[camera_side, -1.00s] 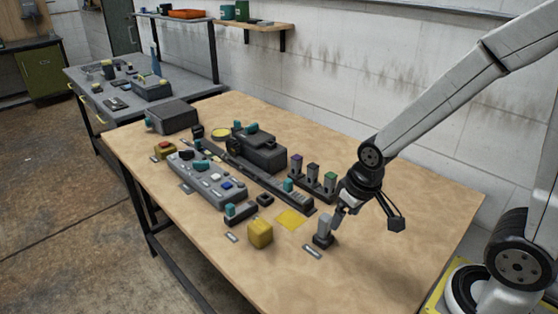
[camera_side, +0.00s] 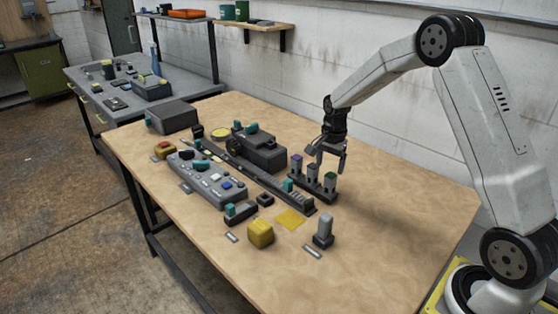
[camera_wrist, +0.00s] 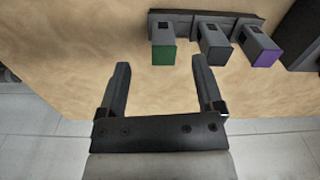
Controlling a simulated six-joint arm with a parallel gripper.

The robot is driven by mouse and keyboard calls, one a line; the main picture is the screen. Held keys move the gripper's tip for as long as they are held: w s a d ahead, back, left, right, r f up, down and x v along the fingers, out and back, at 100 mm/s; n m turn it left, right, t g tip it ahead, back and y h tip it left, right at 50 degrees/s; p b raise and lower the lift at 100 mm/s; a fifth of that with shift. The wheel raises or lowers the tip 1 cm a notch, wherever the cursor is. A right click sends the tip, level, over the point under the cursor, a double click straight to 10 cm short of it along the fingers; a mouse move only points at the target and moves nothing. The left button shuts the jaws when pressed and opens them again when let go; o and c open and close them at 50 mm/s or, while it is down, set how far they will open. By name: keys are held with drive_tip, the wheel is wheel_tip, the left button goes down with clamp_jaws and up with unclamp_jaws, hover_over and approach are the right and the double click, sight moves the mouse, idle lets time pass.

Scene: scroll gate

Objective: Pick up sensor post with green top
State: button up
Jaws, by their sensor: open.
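The sensor post with the green top (camera_side: 330,180) stands upright in a dark rack (camera_wrist: 188,14), at the rack's right end in the side view. In the wrist view the green-topped post (camera_wrist: 163,53) lies just beyond my fingertips, roughly centred between them. My gripper (camera_wrist: 161,65) is open and empty. In the side view my gripper (camera_side: 331,157) hangs above the rack, close over the posts. A purple-topped post (camera_side: 297,164) stands at the rack's other end. A middle post (camera_wrist: 215,53) stands between them; its top colour is hard to tell.
A lone grey post (camera_side: 324,228) stands in a small dark base near the front. A yellow block (camera_side: 260,233), a yellow square (camera_side: 290,220) and a long dark rail lie left of it. The tabletop (camera_side: 410,215) right of the rack is clear.

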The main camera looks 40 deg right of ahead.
sight(331, 175)
drive_tip(key=shift+w+d+f+m, duration=0.25)
drive_tip(key=shift+d+m, duration=0.2)
drive_tip(key=shift+d, duration=0.2)
drive_tip(key=shift+w+d+f+m, duration=0.15)
drive_tip(key=shift+w+d+m, duration=0.1)
drive_tip(key=shift+d+m, duration=0.3)
drive_tip(key=shift+f, duration=1.35)
drive_tip(key=shift+s+a+f, duration=0.15)
drive_tip(key=shift+f, duration=2.45)
clamp_jaws()
